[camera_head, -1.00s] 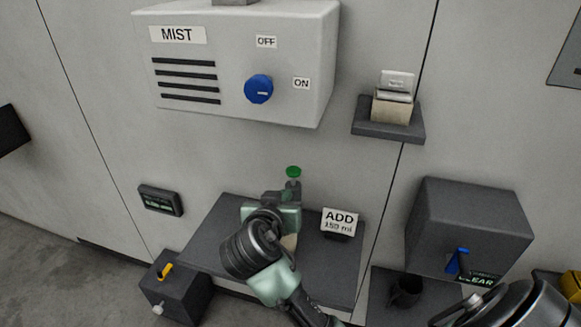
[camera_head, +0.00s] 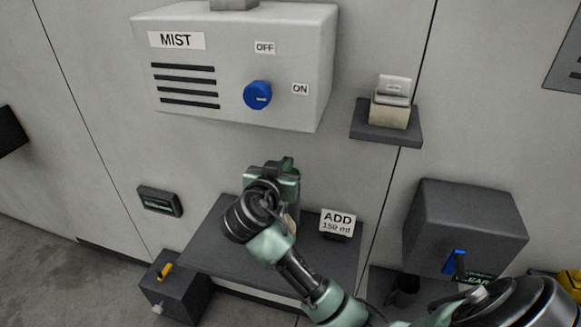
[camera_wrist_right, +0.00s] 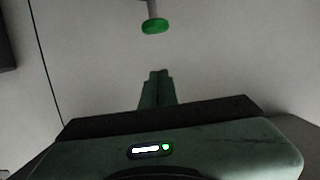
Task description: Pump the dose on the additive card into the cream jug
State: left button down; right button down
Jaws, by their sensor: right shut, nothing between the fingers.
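The additive card (camera_head: 337,223) reads "ADD 150 ml" and stands at the right of the dark shelf (camera_head: 215,250). My right gripper (camera_head: 286,163) is above the shelf, left of the card, shut and empty; its shut fingers also show in the right wrist view (camera_wrist_right: 156,76). There, a green pump knob (camera_wrist_right: 155,26) on a grey stem is ahead of the fingertips, with a visible gap. In the head view my gripper hides the pump. A cream-coloured patch (camera_head: 291,223) beside my wrist may be the jug; most of it is hidden. My left gripper is out of view.
A MIST box (camera_head: 235,95) with a blue knob hangs above. A small ledge (camera_head: 385,133) holds a beige block. At the right are a dark box (camera_head: 470,215) with a blue lever and a dark mug (camera_head: 402,292). A yellow-levered box (camera_head: 170,290) stands lower left.

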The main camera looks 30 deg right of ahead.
jog(key=w+d+f+p, duration=0.1)
jog(key=f, duration=0.1)
jog(key=w+d+f+p, duration=0.1)
jog(key=w+d+f, duration=0.1)
jog(key=shift+d, duration=0.15)
jog(key=shift+f, duration=0.6)
notch_tip(320, 180, down, 3)
jog(key=b, duration=0.3)
jog(key=shift+f+b, duration=0.15)
jog(key=shift+b, duration=0.15)
jog(key=shift+s, duration=0.1)
